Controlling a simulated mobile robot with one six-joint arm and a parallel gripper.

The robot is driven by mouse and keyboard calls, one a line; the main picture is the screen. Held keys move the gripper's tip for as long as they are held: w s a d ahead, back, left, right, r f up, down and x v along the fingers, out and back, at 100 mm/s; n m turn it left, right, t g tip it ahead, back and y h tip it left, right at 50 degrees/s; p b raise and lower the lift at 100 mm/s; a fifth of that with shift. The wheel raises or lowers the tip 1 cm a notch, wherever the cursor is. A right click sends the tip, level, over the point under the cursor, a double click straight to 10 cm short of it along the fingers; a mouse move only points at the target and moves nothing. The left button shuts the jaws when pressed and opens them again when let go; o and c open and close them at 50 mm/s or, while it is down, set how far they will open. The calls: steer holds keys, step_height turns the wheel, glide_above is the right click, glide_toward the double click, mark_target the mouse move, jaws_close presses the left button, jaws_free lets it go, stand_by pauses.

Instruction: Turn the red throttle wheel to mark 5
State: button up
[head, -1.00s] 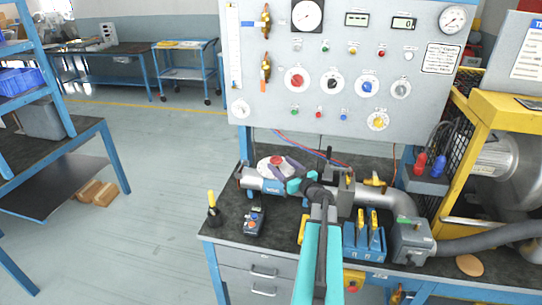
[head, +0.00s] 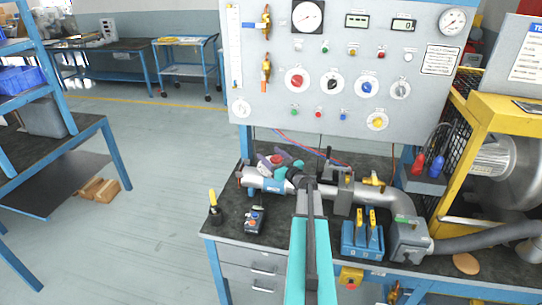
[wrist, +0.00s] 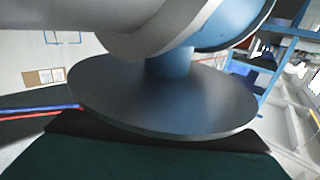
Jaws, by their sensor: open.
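The red throttle wheel (head: 277,159) sits on top of the grey pipe with a blue collar (head: 272,184), at the back left of the bench. In the head view, my gripper (head: 278,163) is at the wheel, with its fingers overlapping it in the picture. The gripper is open. Whether the fingers touch the wheel cannot be told. The wheel's pale dial is largely covered, and its marks and pointer cannot be read.
An upright panel (head: 330,140) with gauges and coloured knobs stands behind the bench. A blue block with yellow levers (head: 363,236) stands to the right. The left aisle is free.

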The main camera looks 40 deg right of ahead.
mark_target(278, 156)
steer(key=shift+c, duration=0.5)
steer(key=c, duration=1)
steer(key=shift+o, duration=0.3)
steer(key=shift+s+d+r+m+g+h+b, duration=0.1)
steer(key=shift+d+m+g+h+b, duration=0.15)
steer(key=shift+m+h+b, duration=0.4)
steer(key=shift+d+f+m+g+h+b, duration=0.1)
steer(key=shift+m+g+h+b, duration=0.2)
steer(key=shift+h+b, duration=0.4)
steer(key=shift+s+d+r+m+g+h+b, duration=0.1)
steer(key=shift+d+m+g+h+b, duration=0.1)
steer(key=shift+m+h+b, duration=0.5)
steer(key=shift+s+d+m+g+h+b, duration=0.15)
steer(key=shift+m+g+h+b, duration=0.25)
steer(key=shift+h+b, duration=0.75)
steer(key=shift+w+d+m+g+h+b, duration=0.1)
steer(key=shift+d+m+g+h+b, duration=0.25)
steer(key=shift+b, duration=1.4)
steer(key=h+b, duration=0.1)
steer(key=b, duration=0.4)
steer(key=m+g+h+b, duration=0.1)
steer(key=b, duration=0.5)
steer(key=shift+s+d+f+m, duration=0.2)
steer(key=shift+d+m, duration=0.1)
